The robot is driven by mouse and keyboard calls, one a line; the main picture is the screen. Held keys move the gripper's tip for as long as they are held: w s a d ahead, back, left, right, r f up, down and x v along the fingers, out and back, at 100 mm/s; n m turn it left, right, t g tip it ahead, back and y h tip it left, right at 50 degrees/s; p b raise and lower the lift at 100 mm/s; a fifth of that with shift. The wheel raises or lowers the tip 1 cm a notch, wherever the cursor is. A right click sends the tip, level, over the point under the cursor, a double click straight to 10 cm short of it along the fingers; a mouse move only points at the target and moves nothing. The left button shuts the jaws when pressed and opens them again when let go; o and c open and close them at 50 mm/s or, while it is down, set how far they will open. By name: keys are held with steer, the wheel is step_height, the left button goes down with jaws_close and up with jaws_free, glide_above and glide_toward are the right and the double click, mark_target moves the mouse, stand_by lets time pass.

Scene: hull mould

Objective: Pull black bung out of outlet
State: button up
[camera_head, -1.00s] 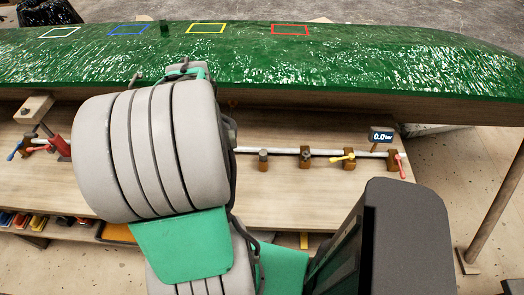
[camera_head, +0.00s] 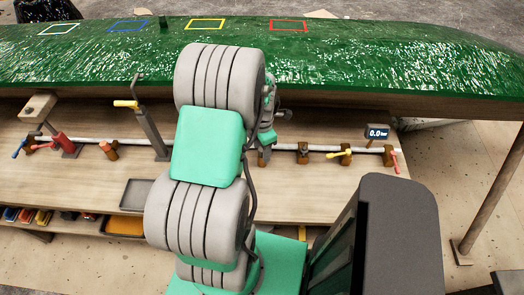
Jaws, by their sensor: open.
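A pale pipe (camera_head: 220,147) runs along the wooden bench, with several brown blocks on it. One block carries a small dark stub (camera_head: 303,147), which may be the black bung in an outlet; it is too small to be sure. Another brown block (camera_head: 262,160) sits to its left, partly behind my gripper. My gripper (camera_head: 266,143) is mostly hidden behind my arm, above the pipe and just left of the dark stub. It is open, and I see nothing held in it. Whether it touches the block below cannot be told.
A green hull (camera_head: 380,65) with coloured square outlines lies along the back. A yellow-handled valve (camera_head: 342,153), a red handle (camera_head: 395,160) and a 0.0 gauge (camera_head: 378,132) are on the right. A grey post (camera_head: 151,130), a red clamp (camera_head: 64,143) and a grey tray (camera_head: 135,194) are on the left.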

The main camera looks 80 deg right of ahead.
steer(key=shift+c, duration=0.3)
jaws_close()
stand_by(0.3)
